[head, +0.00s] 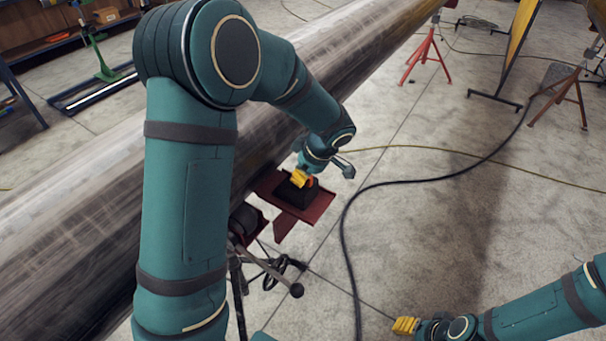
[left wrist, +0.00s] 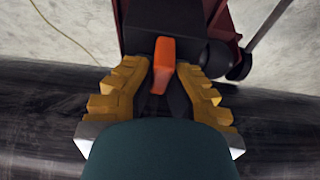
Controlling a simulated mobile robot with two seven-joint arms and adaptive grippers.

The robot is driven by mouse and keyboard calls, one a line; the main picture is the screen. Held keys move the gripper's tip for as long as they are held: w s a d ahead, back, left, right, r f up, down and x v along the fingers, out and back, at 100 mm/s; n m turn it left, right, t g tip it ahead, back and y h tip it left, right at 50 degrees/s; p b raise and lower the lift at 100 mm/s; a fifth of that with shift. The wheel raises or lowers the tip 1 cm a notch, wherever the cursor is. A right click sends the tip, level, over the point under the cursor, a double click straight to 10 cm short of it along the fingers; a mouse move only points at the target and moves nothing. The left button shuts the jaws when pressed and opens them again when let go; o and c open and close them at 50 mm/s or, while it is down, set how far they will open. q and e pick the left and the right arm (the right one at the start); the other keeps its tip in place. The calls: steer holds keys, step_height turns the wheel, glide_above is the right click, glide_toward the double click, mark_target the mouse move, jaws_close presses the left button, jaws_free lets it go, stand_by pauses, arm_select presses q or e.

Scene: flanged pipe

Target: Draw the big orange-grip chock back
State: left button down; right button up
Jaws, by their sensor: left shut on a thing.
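The big chock (head: 292,194) is a dark block with an orange grip (head: 309,182). It sits on a red plate (head: 316,207) beside the large steel pipe (head: 110,190). My left gripper (head: 301,179) is over the chock, its yellow fingers shut on the orange grip. I cannot tell whether the chock touches the pipe. My right gripper (head: 405,325) is low at the right, away from the chock; its finger gap is not clear.
A stand with a round-knobbed handle (head: 296,290) is below the red plate. A black cable (head: 420,183) and a thin yellow hose (head: 440,150) cross the floor. Red stands (head: 428,50) are farther back. The floor right of the plate is mostly clear.

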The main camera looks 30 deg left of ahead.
arm_select(q)
steer(key=shift+r+b, duration=0.1)
steer(key=shift+b, duration=0.2)
stand_by(0.4)
stand_by(0.5)
steer(key=c, duration=1.1)
jaws_free()
steer(key=shift+o, duration=0.2)
steer(key=shift+r+p, duration=1.55)
steer(key=shift+r, duration=2)
